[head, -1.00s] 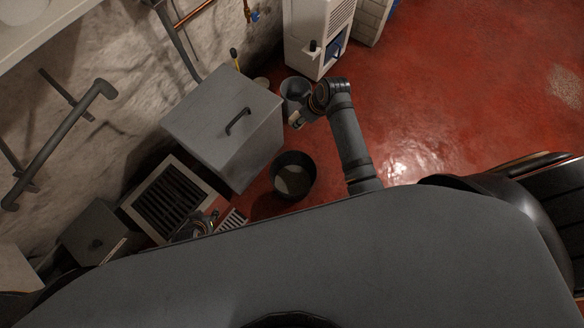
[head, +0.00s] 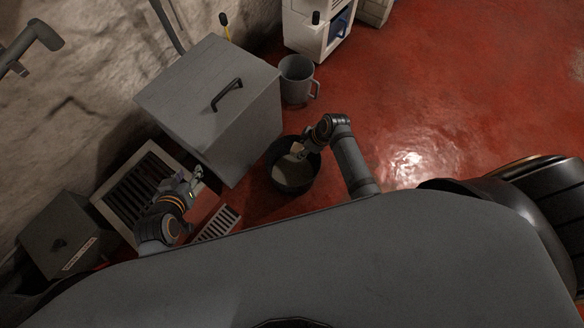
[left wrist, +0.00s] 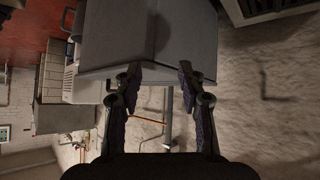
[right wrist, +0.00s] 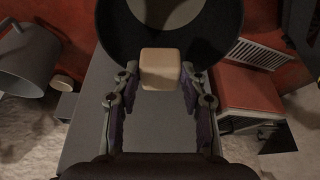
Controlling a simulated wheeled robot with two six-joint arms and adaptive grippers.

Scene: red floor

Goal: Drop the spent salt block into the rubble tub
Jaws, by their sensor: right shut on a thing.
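The salt block is a small pale tan block (right wrist: 160,68), held between the fingertips of my right gripper in the right wrist view. My right gripper (head: 298,151) is shut on it and sits over the near-black round tub (head: 312,181) in the head view. The tub's dark wall (right wrist: 112,38) shows just beyond the block in the right wrist view. A pale patch lies inside the tub. My left gripper (left wrist: 158,78) is open and empty; in the head view it (head: 197,176) is above the grated unit, left of the tub.
A large grey lidded box (head: 185,88) stands left of the tub. A grey jug (head: 296,82) stands behind the tub. A white slatted grate (head: 216,224), a dark-grilled unit (head: 145,190) and a grey box (head: 60,238) are at lower left. Red floor (head: 450,90) is clear to the right.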

